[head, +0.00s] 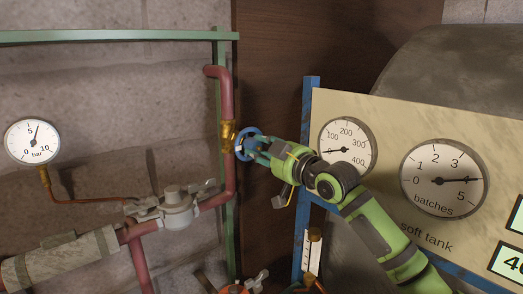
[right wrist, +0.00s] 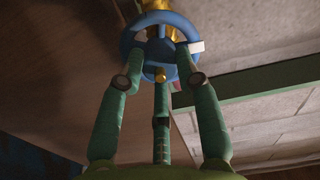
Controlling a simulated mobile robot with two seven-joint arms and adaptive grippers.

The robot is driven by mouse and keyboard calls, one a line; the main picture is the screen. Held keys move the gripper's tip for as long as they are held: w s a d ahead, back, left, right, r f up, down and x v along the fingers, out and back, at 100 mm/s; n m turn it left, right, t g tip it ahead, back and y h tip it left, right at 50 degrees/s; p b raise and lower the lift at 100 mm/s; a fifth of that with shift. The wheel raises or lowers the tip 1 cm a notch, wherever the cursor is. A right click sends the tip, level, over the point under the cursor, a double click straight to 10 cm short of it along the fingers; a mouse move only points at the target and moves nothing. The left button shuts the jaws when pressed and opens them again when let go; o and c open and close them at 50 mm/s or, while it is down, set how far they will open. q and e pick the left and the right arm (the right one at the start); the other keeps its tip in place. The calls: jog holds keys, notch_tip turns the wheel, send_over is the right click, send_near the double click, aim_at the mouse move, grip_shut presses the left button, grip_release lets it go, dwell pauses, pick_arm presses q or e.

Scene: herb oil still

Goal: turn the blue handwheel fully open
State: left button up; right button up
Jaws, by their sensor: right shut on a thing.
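The blue handwheel (head: 243,138) sits on a brass valve (head: 228,136) on the red vertical pipe, left of the dial panel in the head view. My right gripper (head: 259,147) reaches it from the right and is shut on it. In the right wrist view the blue handwheel (right wrist: 160,42) is at the top centre, with the gripper's green fingers (right wrist: 161,75) at its rim and hub. A pale tab shows on the wheel's right side there. The brass valve body (right wrist: 160,8) is partly hidden behind the wheel. My left gripper is not in view.
The beige dial panel (head: 400,120) with its blue post (head: 307,130) stands close right of the wheel. The red pipe (head: 227,100) and green frame post (head: 219,75) are close by. A grey valve (head: 177,208) and a pressure gauge (head: 32,140) are at the left.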

jog(key=shift+n, duration=1.2)
jog(key=o, duration=1.2)
jog(key=shift+c, duration=0.2)
